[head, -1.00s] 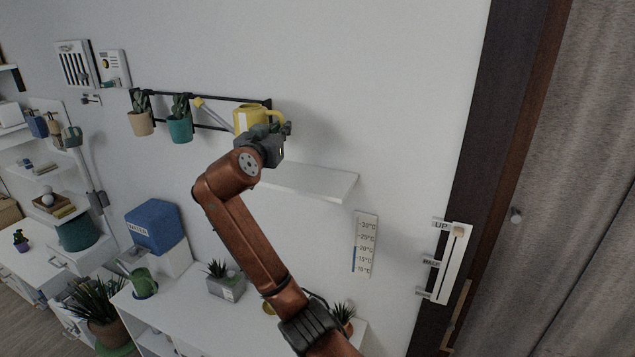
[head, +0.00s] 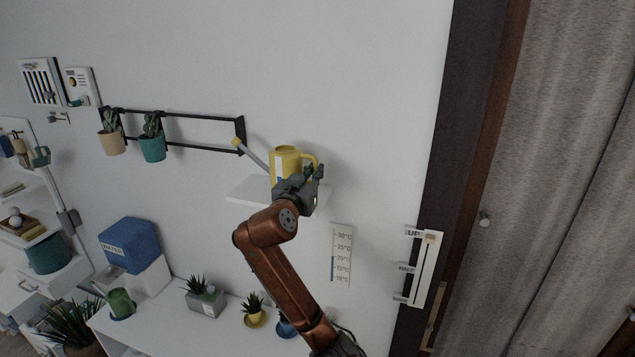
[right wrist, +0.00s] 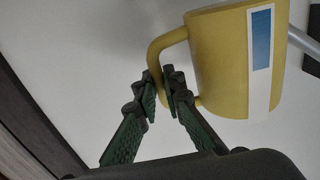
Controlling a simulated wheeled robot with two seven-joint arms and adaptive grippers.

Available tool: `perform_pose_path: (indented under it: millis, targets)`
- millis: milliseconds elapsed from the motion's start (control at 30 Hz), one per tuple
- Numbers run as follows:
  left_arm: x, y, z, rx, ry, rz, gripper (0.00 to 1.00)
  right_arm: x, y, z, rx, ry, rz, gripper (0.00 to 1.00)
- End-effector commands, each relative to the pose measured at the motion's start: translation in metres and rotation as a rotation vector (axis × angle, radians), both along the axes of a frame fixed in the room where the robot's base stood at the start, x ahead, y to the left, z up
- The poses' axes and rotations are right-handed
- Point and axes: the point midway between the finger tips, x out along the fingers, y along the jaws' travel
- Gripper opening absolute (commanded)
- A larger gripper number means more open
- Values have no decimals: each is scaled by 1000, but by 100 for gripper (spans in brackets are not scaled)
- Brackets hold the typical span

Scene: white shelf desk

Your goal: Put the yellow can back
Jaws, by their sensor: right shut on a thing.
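The yellow can (head: 286,160) is a watering can with a long grey spout that points up and left to a yellow tip. My right gripper (head: 304,181) is at its right side, in front of the white wall shelf (head: 247,193). In the right wrist view the yellow can (right wrist: 217,65) shows a white and blue stripe. The fingers of my right gripper (right wrist: 164,92) are shut on its handle. The can appears upright, over the shelf in the head view. I cannot tell whether its base touches the shelf. My left gripper is not in view.
A black wall rail (head: 200,117) with hanging pots is left of the can. A thermometer (head: 341,256) hangs below right of the shelf. Potted plants, a green can (head: 121,303) and a blue water box (head: 129,241) stand on the desk below.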

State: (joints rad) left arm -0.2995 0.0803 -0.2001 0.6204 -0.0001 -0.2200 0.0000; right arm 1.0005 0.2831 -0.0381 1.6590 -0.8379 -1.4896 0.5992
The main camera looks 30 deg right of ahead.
Motion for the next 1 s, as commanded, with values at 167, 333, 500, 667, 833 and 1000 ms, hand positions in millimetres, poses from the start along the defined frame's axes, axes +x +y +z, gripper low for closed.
perform_pose_path:
  millis: [167,333,500,667,833,1000]
  targets:
    - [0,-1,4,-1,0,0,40,-5,-8,-10,-2,-3,0,0]
    - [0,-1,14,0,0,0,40,-5,-7,-32,-4,0,0,0]
    - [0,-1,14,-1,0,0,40,-5,-7,-38,-2,-4,1,0]
    - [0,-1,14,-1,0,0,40,-4,-7,-39,-2,-3,1,0]
    - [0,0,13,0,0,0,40,-4,-7,-42,-1,1,1,14]
    - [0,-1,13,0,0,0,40,-4,-7,-41,-1,1,0,26]
